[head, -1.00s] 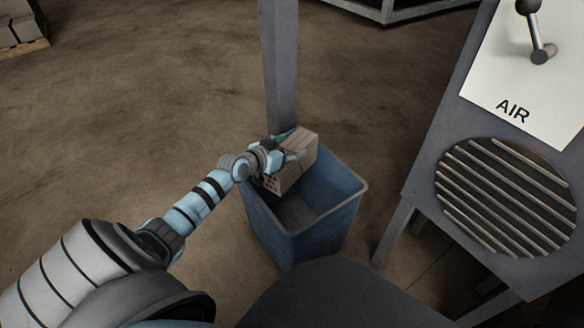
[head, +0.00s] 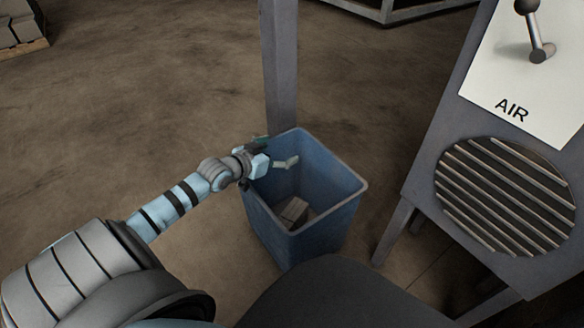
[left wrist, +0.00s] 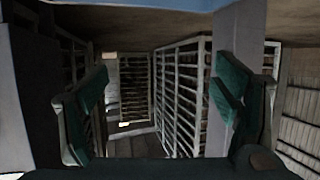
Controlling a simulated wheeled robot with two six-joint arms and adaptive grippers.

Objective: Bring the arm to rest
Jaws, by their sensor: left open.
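My left arm comes in from the left in the head view. My left gripper (head: 278,152) is open and empty over the far left rim of the blue bin (head: 325,232). The hollow brick (head: 294,211) lies down inside the bin, apart from the gripper; the bin's near wall hides part of it. In the left wrist view the two green-padded fingers (left wrist: 163,112) stand wide apart with nothing between them. My right gripper does not show.
A grey post (head: 280,70) stands right behind the bin. A grey cabinet with a round grille (head: 505,198) and a sign marked AIR (head: 530,75) stands at the right. Metal racks (left wrist: 180,90) show in the left wrist view.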

